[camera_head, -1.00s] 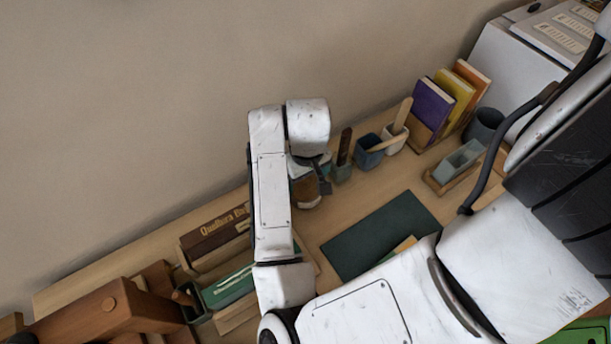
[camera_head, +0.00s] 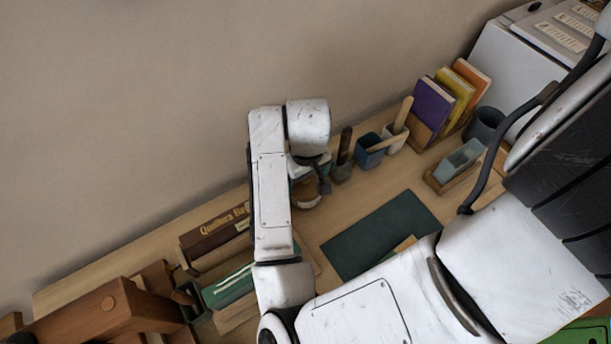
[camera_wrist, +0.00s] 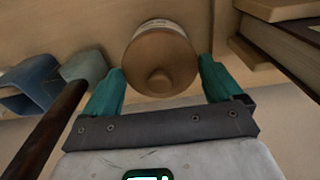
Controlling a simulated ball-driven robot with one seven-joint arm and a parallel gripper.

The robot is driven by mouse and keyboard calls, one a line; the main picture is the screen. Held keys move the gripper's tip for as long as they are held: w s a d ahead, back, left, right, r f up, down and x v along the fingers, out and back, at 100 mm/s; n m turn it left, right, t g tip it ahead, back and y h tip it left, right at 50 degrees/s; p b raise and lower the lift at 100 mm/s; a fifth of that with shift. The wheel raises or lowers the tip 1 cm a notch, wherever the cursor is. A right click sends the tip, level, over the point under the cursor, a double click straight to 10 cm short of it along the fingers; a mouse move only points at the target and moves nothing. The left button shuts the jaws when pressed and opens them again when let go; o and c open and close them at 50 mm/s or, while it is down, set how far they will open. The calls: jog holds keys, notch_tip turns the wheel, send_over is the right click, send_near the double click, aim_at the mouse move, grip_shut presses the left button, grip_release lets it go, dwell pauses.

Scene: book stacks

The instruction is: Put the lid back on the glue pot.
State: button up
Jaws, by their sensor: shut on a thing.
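The lid (camera_wrist: 158,58) is a round brown disc with a knob, between the teal fingers of my gripper (camera_wrist: 162,68) in the wrist view. My gripper is shut on it. The glue pot (camera_wrist: 168,24) shows as a pale curved edge behind the lid, which hides most of it. I cannot tell whether the lid rests on the rim or is just above it. In the head view, the brown pot (camera_head: 308,201) stands on the desk near the wall, directly under my gripper (camera_head: 311,180), which partly hides it.
Small pots with a dark-handled tool (camera_head: 346,140), a blue cup (camera_head: 369,151) and wooden sticks (camera_head: 402,115) stand close to the right. Books in a rack (camera_head: 205,240) lie to the left. A dark green mat (camera_head: 375,235) lies in front, mostly clear.

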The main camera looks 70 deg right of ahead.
dwell(0.3)
jog(key=o, duration=0.7)
jog(key=shift+r, duration=0.15)
jog(key=shift+r+p, duration=3)
jog(key=shift+r, duration=0.4)
jog(key=shift+c, duration=0.4)
grip_shut()
